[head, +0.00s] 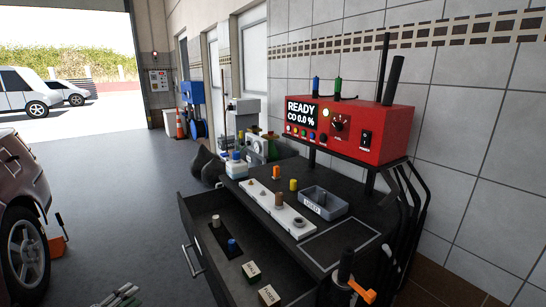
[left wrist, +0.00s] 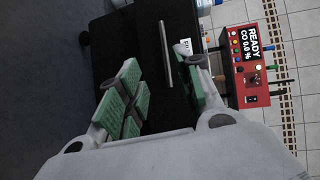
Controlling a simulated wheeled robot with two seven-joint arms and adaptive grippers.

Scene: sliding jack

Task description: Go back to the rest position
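My left gripper (head: 122,297) shows only in part at the bottom left edge of the head view, low over the floor and left of the cart. In the left wrist view its green-padded fingers (left wrist: 158,88) stand wide apart with nothing between them. The cart's dark front and a metal drawer handle (left wrist: 165,53) lie beyond the fingers. My right gripper is not in either view.
The black cart's drawer (head: 206,268) is pulled out, its handle (head: 192,260) facing left. A red CO analyser (head: 372,140) stands above the cart top. A car (head: 22,210) with an orange jack (head: 55,246) beside it is at the left. Open floor lies between.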

